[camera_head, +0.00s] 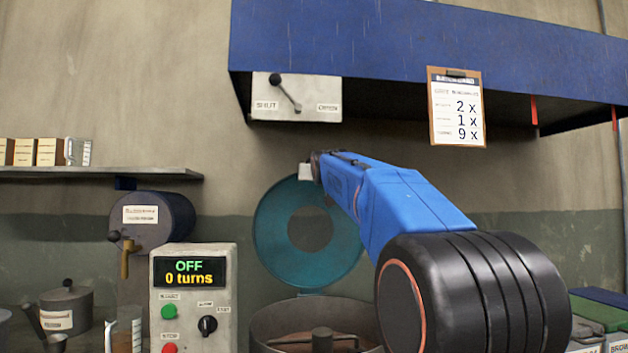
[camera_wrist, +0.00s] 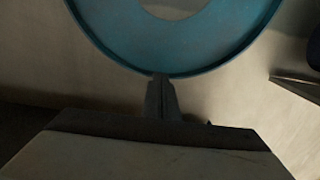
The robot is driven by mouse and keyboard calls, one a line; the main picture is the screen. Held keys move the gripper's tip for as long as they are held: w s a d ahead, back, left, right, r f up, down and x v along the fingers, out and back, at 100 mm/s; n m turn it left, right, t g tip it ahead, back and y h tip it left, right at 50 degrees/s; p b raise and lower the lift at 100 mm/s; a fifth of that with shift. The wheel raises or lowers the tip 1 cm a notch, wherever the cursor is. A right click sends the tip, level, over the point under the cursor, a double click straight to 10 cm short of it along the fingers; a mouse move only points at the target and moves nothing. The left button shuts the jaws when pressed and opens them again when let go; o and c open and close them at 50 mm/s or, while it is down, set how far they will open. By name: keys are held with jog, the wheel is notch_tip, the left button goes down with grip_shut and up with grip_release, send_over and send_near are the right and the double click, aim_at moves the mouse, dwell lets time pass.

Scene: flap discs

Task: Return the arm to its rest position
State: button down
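My blue arm reaches up and to the left from a large black ribbed joint at the lower right of the head view. Its far end is in front of the wall, by the upper part of a teal ring-shaped disc (camera_head: 272,240). My gripper (camera_wrist: 160,83) shows in the wrist view as two dark fingers side by side with no clear gap. I see nothing held between them. The teal disc (camera_wrist: 105,45) fills the top of that view, its rim just beyond the fingertips; I cannot tell the distance. The head view does not show the fingers clearly.
A blue hood (camera_head: 420,45) overhangs the top, with a lever box (camera_head: 300,108) and a clipboard (camera_head: 456,130). A control box (camera_head: 193,325) reads OFF, 0 turns. A round pan (camera_head: 270,325), a tapped drum (camera_head: 185,215), a shelf (camera_head: 100,173) and bins (camera_head: 605,318) surround the arm.

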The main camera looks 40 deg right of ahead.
dwell(0.5)
jog(key=s+a+f+n+g+y, duration=0.1)
jog(key=s+a+f+g+y, duration=0.1)
jog(key=s+a+f, duration=0.65)
jog(key=s+a+f+n+g+y, duration=0.1)
jog(key=s+a+f+y, duration=0.15)
jog(key=a+f, duration=0.6)
jog(key=s+a+f+n+g+y, duration=0.15)
jog(key=s+a+f, duration=0.4)
jog(key=f, duration=0.75)
jog(key=s+a+f+n+g+y, duration=0.1)
jog(key=s+a+f+g, duration=0.2)
jog(key=s+f, duration=0.9)
jog(key=s+a+f+n+g+y, duration=0.1)
jog(key=s+a+f+g, duration=0.2)
jog(key=s+f, duration=1)
jog(key=a+f, duration=0.2)
jog(key=a, duration=0.1)
jog(key=shift+a+f, duration=0.15)
jog(key=shift+a, duration=0.15)
